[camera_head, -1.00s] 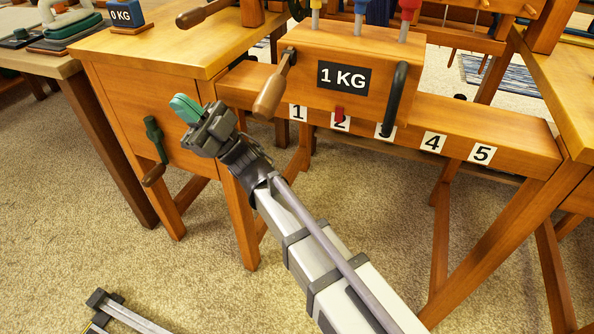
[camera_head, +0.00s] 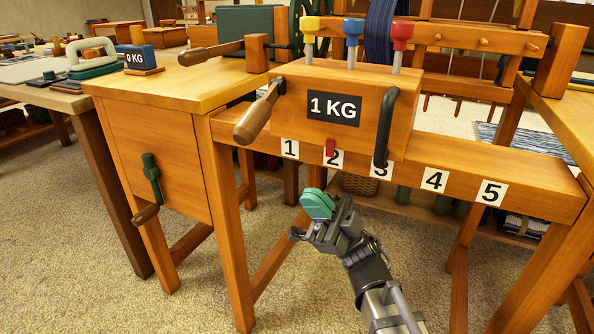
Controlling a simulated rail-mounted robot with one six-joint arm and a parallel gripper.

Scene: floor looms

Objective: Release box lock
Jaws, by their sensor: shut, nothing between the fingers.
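The wooden box marked 1 KG (camera_head: 345,82) sits on a beam with numbered plates. Its small red pointer (camera_head: 330,147) is at plate 2. A lever with a brown wooden handle (camera_head: 258,115) is on the box's left side, its handle sloping down to the left. A curved black handle (camera_head: 385,128) is on the box's right side. I cannot tell from the picture which part is the lock. My gripper (camera_head: 318,203), with green fingertips, is shut and empty. In the picture it shows below the box and plate 2, apart from the box and lever.
The numbered beam (camera_head: 545,197) runs to the right table. A wooden cabinet (camera_head: 160,150) with a green crank (camera_head: 152,180) stands at left. Yellow, blue and red-topped pegs rise from the box. Carpet is open at lower left.

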